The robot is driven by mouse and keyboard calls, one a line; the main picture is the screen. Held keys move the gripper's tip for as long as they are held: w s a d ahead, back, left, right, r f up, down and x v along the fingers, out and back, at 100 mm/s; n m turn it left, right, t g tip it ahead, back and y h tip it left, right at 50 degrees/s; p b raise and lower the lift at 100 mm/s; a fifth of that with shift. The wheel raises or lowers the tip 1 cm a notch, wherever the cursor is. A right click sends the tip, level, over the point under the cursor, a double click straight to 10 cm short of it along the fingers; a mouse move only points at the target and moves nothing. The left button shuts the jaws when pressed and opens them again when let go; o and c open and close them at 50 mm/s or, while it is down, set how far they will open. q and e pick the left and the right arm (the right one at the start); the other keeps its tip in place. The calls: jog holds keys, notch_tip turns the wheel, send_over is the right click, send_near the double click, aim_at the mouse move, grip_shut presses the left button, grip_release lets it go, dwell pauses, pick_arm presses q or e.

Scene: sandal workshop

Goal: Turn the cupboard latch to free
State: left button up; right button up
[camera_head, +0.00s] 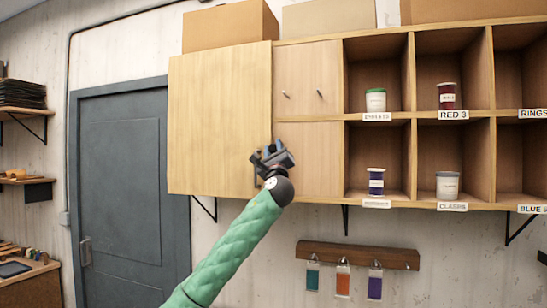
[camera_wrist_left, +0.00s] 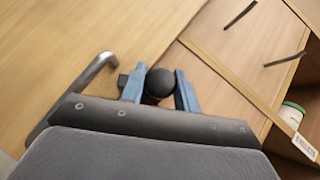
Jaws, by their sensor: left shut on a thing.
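The cupboard door (camera_head: 220,120) is a large pale wood panel at the left end of the wall unit, and it looks shut. In the left wrist view the door (camera_wrist_left: 60,40) fills the left side. The latch shows there as a dark round knob (camera_wrist_left: 158,86) near the door's right edge. My left gripper (camera_wrist_left: 160,74) has its blue fingers on either side of this knob and is shut on it. In the head view my left gripper (camera_head: 269,152) covers the latch, so its turn angle is hidden. A bent metal handle (camera_wrist_left: 101,64) stands left of the fingers.
Right of the door is a panel (camera_head: 305,80) with two small pegs (camera_head: 286,95). Open shelves hold labelled jars (camera_head: 376,100). Below hangs a wooden rack (camera_head: 357,254) with several coloured tags. A grey door (camera_head: 120,190) is at left. Cardboard boxes (camera_head: 230,25) sit on top.

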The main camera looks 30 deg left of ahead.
pick_arm(q)
jog(key=n+g+y+b, duration=0.1)
jog(key=n+g, duration=0.2)
jog(key=n, duration=0.1)
jog(key=n+g+y+b, duration=0.1)
jog(key=n+g+b, duration=0.1)
jog(key=n+g, duration=0.1)
jog(key=shift+n+g, duration=0.4)
jog(key=shift+n, duration=0.4)
jog(key=n+g+b, duration=0.1)
jog(key=n+g, duration=0.1)
jog(key=n, duration=0.1)
jog(key=shift+h, duration=0.3)
jog(key=shift+n+g+h+b, duration=0.35)
jog(key=shift+n+g+h, duration=0.65)
jog(key=shift+n, duration=0.5)
pick_arm(e)
jog(key=w+a+r, duration=0.3)
jog(key=w+r, duration=0.1)
jog(key=w, duration=0.5)
jog(key=shift+w+a+r, duration=0.15)
jog(key=shift+w+r, duration=0.15)
jog(key=shift+w, duration=0.1)
pick_arm(q)
jog(key=o, duration=0.9)
jog(key=shift+a, duration=0.1)
jog(key=shift+o, duration=0.2)
pick_arm(e)
jog(key=shift+a, duration=0.1)
